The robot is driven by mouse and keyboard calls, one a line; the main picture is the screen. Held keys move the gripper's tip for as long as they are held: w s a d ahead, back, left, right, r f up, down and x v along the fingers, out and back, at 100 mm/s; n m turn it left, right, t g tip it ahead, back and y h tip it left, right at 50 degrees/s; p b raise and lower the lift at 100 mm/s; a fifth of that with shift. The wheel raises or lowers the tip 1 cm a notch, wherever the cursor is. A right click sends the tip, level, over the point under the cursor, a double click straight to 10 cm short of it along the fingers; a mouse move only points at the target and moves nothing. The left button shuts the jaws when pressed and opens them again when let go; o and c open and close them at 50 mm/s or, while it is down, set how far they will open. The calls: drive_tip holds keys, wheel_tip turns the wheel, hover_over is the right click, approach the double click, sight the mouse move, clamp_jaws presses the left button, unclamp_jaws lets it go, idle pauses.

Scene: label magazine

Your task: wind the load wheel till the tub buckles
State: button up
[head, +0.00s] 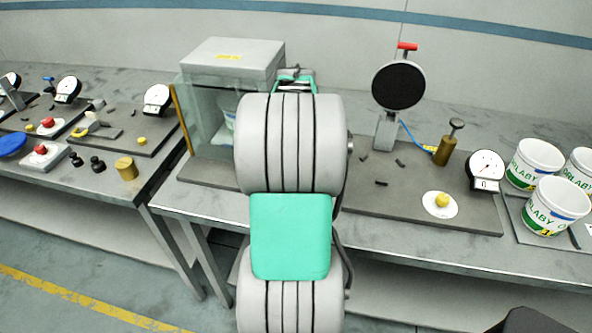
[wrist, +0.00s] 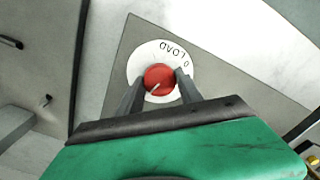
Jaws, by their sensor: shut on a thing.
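The load wheel (wrist: 159,79) is a red knob with a white pointer line, on a white dial marked LOAD. It sits on a grey panel in the wrist view. My gripper (wrist: 160,82) is shut on the red knob, one dark finger on each side. The knob and fingertips are hidden behind my arm in the head view. A white tub with green print (head: 229,122) stands inside a clear-walled press box (head: 205,105). My arm covers its right part, and I cannot tell whether its wall is bent.
White tubs (head: 555,205) stand on the right of the bench. A round dark gauge (head: 398,86), a brass cylinder (head: 444,150), a white dial gauge (head: 486,170) and a yellow knob (head: 442,200) are right of my arm. Another bench with gauges and knobs is at left.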

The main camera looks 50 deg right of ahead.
drive_tip(key=shift+m, duration=0.4)
drive_tip(key=shift+c, duration=0.2)
drive_tip(key=m, duration=0.2)
drive_tip(key=shift+r+m, duration=0.1)
drive_tip(key=shift+m, duration=0.3)
drive_tip(key=shift+m+p, duration=0.3)
drive_tip(key=shift+m, duration=1.4)
drive_tip(key=o, duration=1.4)
wheel_tip(320, 180, up, 8)
drive_tip(key=shift+f+b, duration=0.15)
drive_tip(key=shift+b, duration=0.2)
